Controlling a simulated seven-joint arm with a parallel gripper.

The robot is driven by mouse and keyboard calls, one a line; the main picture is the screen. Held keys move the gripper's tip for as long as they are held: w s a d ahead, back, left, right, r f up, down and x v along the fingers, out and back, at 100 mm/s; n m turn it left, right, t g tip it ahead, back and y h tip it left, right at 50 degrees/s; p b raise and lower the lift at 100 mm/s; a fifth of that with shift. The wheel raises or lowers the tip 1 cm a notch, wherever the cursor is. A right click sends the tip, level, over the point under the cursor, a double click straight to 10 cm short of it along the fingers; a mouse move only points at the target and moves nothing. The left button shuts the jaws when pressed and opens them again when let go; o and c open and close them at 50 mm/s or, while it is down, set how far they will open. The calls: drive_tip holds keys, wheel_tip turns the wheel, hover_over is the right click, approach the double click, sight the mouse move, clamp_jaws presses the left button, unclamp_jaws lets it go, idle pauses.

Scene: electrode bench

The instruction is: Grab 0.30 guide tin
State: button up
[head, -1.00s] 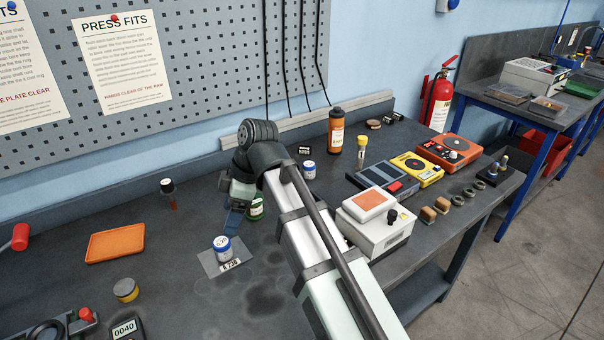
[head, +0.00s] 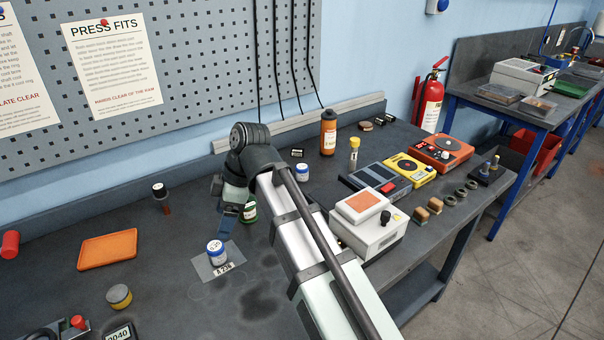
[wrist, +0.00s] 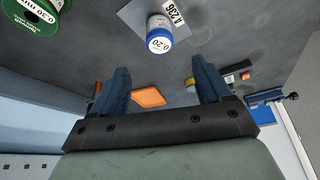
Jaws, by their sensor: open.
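Another blue-and-white tin (head: 303,173) stands behind my arm. A white instrument (head: 368,224) stands right of my arm. Bench between tray and card is clear.

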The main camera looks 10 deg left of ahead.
drive_tip(key=w+d+m, duration=0.1)
drive_tip(key=w+d, duration=0.3)
drive_tip(key=w, duration=0.1)
drive_tip(key=r+m+t+h, duration=0.2)
drive_tip(key=m+h, duration=0.2)
drive_tip(key=m, duration=0.1)
hover_over(302, 166)
drive_tip(key=f, duration=0.8)
drive_tip(key=shift+s+d+f, duration=0.1)
drive_tip(key=shift+s+d, duration=0.05)
drive_tip(key=shift+s, duration=0.1)
drive_tip(key=shift+w+f, duration=0.2)
drive_tip(key=shift+f, duration=2.65)
drive_tip(key=shift+c, duration=0.4)
drive_tip(key=c, duration=1.1)
